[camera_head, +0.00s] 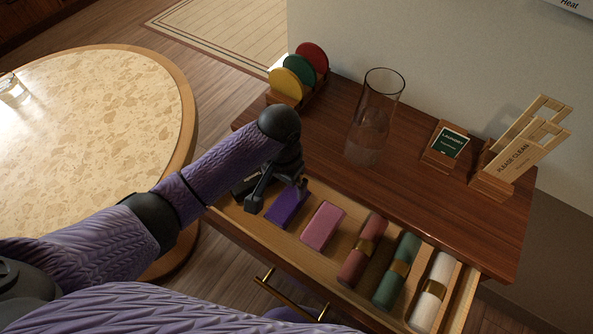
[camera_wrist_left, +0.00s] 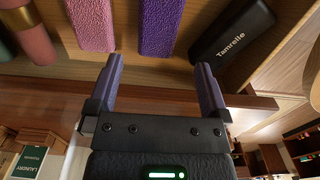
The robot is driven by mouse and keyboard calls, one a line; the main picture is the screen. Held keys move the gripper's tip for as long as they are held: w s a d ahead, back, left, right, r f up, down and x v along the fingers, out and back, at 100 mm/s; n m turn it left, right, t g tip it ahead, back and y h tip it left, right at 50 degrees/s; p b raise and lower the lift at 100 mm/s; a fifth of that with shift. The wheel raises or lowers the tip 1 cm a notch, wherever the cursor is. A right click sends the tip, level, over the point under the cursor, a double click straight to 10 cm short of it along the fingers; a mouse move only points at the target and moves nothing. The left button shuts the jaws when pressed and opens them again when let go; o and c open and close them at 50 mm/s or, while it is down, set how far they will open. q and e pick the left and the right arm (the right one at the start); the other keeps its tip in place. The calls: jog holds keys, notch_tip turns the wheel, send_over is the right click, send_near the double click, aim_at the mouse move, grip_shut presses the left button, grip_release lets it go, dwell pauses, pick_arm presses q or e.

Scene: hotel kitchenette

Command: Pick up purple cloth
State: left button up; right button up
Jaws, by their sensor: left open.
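The purple cloth (camera_head: 287,206) lies folded in the open drawer, between a black case and a pink cloth. My left gripper (camera_head: 277,197) is over the left part of the drawer, close to the purple cloth, and partly hides it in the head view. In the left wrist view, the purple cloth (camera_wrist_left: 161,25) is ahead of the two open fingers (camera_wrist_left: 157,85), roughly in line with the gap between them. Nothing is between the fingers. I cannot tell the exact height of the fingers over the cloth. My right gripper is not in view.
The drawer also holds a black case (camera_wrist_left: 232,32), a pink cloth (camera_head: 323,226) and rolled red (camera_head: 363,250), green (camera_head: 397,271) and white (camera_head: 433,292) cloths. A glass vase (camera_head: 374,118), coloured discs (camera_head: 299,72) and signs (camera_head: 446,146) stand on the wooden top. A round table (camera_head: 90,110) is left.

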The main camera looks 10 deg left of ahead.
aim_at(287, 201)
pick_arm(q)
jog(key=shift+w+f, duration=0.1)
jog(key=shift+w, duration=0.25)
notch_tip(287, 201, down, 10)
jog(key=b, duration=0.6)
jog(key=shift+s+d, duration=0.1)
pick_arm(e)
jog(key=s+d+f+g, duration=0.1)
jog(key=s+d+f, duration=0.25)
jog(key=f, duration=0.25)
pick_arm(q)
jog(key=shift+r, duration=0.2)
jog(key=c, duration=1)
jog(key=shift+r, duration=0.15)
notch_tip(287, 201, up, 18)
jog(key=p, duration=0.8)
jog(key=shift+p, duration=0.4)
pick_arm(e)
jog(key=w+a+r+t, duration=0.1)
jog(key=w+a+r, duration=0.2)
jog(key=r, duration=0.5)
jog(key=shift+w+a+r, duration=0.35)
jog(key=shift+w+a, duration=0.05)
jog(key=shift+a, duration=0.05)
